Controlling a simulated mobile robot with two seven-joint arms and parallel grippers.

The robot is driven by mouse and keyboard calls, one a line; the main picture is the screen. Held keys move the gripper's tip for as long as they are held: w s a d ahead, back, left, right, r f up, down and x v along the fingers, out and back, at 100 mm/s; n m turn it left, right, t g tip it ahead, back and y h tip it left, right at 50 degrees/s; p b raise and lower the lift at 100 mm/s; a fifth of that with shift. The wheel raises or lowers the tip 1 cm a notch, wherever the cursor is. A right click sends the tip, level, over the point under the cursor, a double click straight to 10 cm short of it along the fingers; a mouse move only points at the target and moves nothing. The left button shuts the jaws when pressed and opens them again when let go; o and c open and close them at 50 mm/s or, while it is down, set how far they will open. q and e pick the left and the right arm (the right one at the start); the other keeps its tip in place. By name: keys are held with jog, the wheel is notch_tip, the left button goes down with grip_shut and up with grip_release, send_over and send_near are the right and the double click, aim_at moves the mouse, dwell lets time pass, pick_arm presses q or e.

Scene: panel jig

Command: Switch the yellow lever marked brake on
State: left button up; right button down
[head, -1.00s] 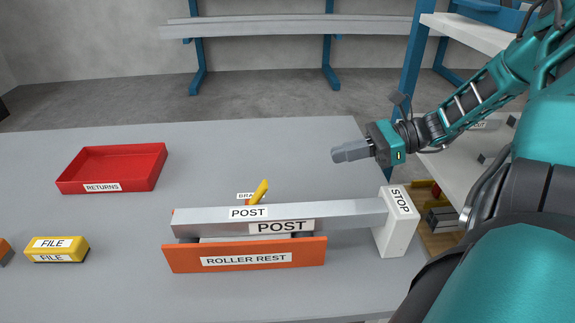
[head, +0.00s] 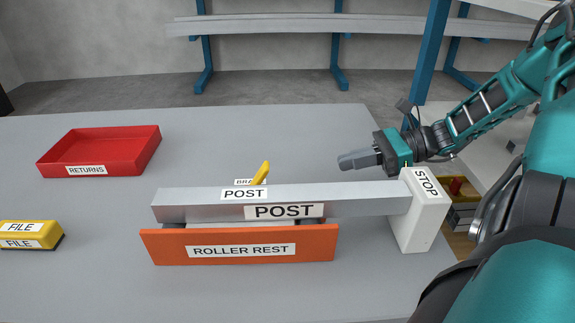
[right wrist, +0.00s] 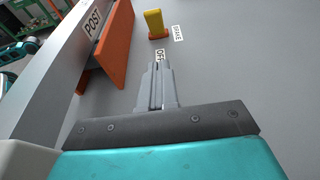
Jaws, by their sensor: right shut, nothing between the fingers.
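The yellow lever (head: 261,172) stands up behind the post in the head view, leaning to the right; its base is hidden. A partly hidden BRAKE label (head: 244,182) is beside it. In the right wrist view the yellow lever (right wrist: 154,22) rises from an orange base, with the BRAKE label (right wrist: 178,33) beside it and a label that seems to read OFF (right wrist: 160,55) just ahead of my fingertips. My right gripper (head: 345,162) is shut and empty, to the right of the lever and apart from it. It also shows in the right wrist view (right wrist: 159,72). My left gripper is not in view.
A long grey post (head: 365,200) lies on the orange roller rest (head: 160,248), its right end at the white stop block (head: 424,220). A red returns tray (head: 125,145) and yellow file block (head: 58,238) are at left. The table behind the lever is clear.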

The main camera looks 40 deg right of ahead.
jog(key=b, duration=0.4)
send_near(258, 180)
jog(key=w+f, duration=0.1)
jog(key=w+d+f, duration=0.1)
jog(key=f, duration=0.1)
jog(key=shift+d+f, duration=0.15)
jog(key=shift+f, duration=0.05)
jog(key=shift+w+a+r, duration=0.9)
jog(key=shift+a+r, duration=0.05)
jog(key=shift+a, duration=0.2)
jog(key=shift+w+a+r, duration=0.25)
